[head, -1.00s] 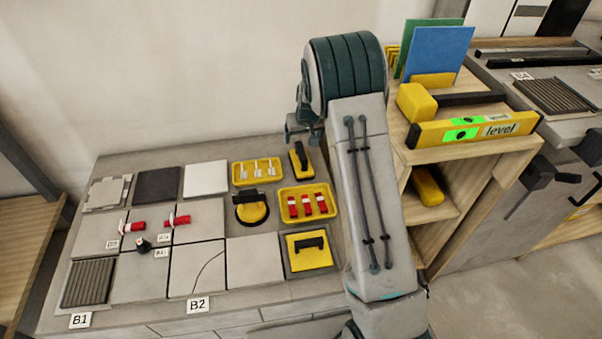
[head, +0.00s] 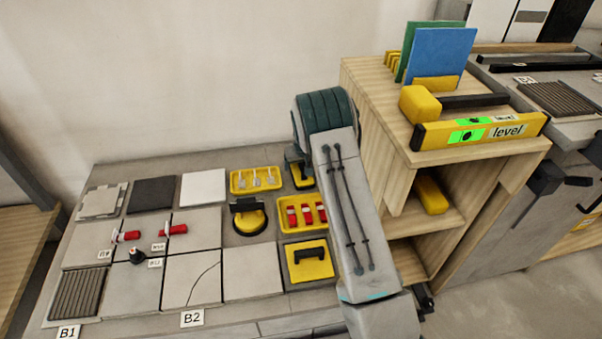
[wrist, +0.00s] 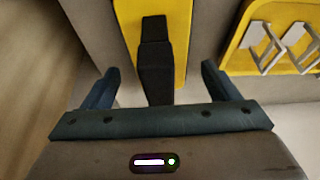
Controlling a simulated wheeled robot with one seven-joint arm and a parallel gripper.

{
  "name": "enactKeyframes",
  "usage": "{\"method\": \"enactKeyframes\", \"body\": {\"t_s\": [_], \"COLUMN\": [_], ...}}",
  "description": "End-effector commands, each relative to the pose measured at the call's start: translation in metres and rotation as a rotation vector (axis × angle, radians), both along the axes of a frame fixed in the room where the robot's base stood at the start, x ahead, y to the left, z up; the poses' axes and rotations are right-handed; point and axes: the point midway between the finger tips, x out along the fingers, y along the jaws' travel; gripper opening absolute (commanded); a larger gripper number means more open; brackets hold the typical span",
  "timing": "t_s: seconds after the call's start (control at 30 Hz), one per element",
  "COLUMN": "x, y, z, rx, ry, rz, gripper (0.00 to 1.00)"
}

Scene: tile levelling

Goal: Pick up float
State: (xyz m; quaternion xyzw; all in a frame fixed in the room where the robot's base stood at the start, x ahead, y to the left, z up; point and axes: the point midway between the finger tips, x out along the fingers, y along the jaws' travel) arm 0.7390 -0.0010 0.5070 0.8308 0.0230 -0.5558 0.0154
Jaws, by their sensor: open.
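A yellow float with a black handle (wrist: 155,60) lies on the bench top in the wrist view. In the head view the float (head: 303,182) is partly hidden behind my arm, at the back right of the bench. My gripper (wrist: 160,82) is open, with one finger on each side of the handle's near end. The fingers look apart from the handle; their height above it is hard to tell. In the head view my gripper (head: 296,162) is over the float, mostly covered by the arm.
A yellow tray of white clips (wrist: 285,35) is close beside the float. A tray of red pieces (head: 285,228), a round yellow tool with a black handle (head: 250,220) and a square yellow tool (head: 309,262) are nearby. A wooden shelf unit (head: 370,110) stands to the right.

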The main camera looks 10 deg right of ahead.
Motion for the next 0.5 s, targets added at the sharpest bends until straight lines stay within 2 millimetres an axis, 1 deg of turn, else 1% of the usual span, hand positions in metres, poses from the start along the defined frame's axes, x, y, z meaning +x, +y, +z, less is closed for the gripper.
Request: {"method": "enactKeyframes", "body": {"t_s": [0.03,0.1,0.37,0.4,0.47,0.5], "x": [0.0029,0.0052,0.0069,0.0068,0.0068,0.0067], "y": [0.0005,0.0005,0.0007,0.0008,0.0007,0.0008], "z": [-0.0082,-0.0134,-0.0147,-0.0147,-0.0147,-0.0147], "rx": [0.0,-0.001,-0.001,0.0,0.0,0.0], "ry": [0.0,0.0,-0.001,-0.001,-0.001,-0.001], "rz": [0.001,0.001,0.001,0.001,0.001,0.001], "gripper": [0.82,0.82,0.82,0.76,0.6,0.48]}}
